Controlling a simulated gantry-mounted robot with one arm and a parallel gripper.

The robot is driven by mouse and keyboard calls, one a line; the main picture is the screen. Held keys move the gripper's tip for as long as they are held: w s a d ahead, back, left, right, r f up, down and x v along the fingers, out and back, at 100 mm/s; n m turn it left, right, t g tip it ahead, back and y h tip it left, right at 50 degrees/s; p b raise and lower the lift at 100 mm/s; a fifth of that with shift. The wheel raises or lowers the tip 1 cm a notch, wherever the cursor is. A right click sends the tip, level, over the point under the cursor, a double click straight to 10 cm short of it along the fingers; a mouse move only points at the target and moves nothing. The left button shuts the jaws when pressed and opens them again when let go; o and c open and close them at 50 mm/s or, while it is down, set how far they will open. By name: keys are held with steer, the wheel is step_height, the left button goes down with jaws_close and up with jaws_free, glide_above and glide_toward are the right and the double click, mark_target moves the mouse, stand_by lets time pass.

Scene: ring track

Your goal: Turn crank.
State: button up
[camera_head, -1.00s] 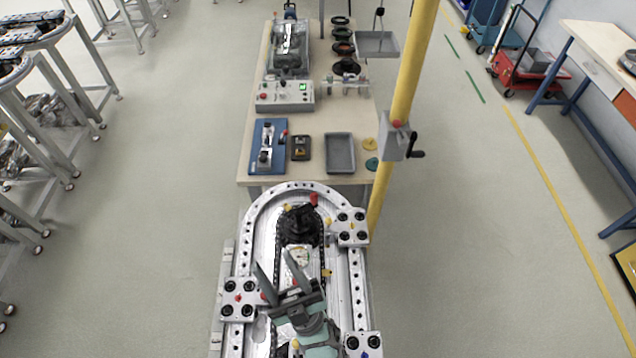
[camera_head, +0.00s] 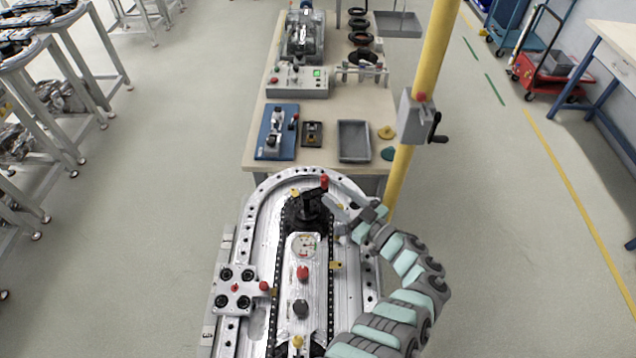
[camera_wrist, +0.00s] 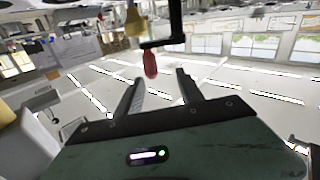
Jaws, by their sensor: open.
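The crank (camera_head: 308,206) is a black hub and arm at the far, rounded end of the ring track. Its red upright handle (camera_head: 323,184) shows in the head view. In the wrist view the red handle (camera_wrist: 150,64) juts from the dark crank arm (camera_wrist: 162,43). My gripper (camera_head: 332,194) is just right of the crank, reaching left toward the handle. In the wrist view my gripper (camera_wrist: 159,78) has its fingers spread, with the handle in line with the gap near the tips. I see no contact with either finger.
The silver ring track (camera_head: 250,218) carries a four-knob carriage (camera_head: 235,288) on its left side. A red knob (camera_head: 303,273) stands mid-track. Behind are a workbench (camera_head: 335,102) and a yellow pole (camera_head: 430,65) whose grey box (camera_head: 412,118) has another black crank (camera_head: 437,127).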

steer(key=shift+w+d+f+m+h, duration=0.4)
steer(key=shift+d+m+h, duration=0.1)
steer(key=shift+d+m, duration=0.15)
steer(key=b+x, duration=0.2)
steer(key=x, duration=0.8)
steer(key=shift+a+r, duration=0.15)
steer(key=shift+r, duration=0.05)
steer(key=shift+w, duration=0.15)
jaws_close()
steer(key=shift+b, duration=0.3)
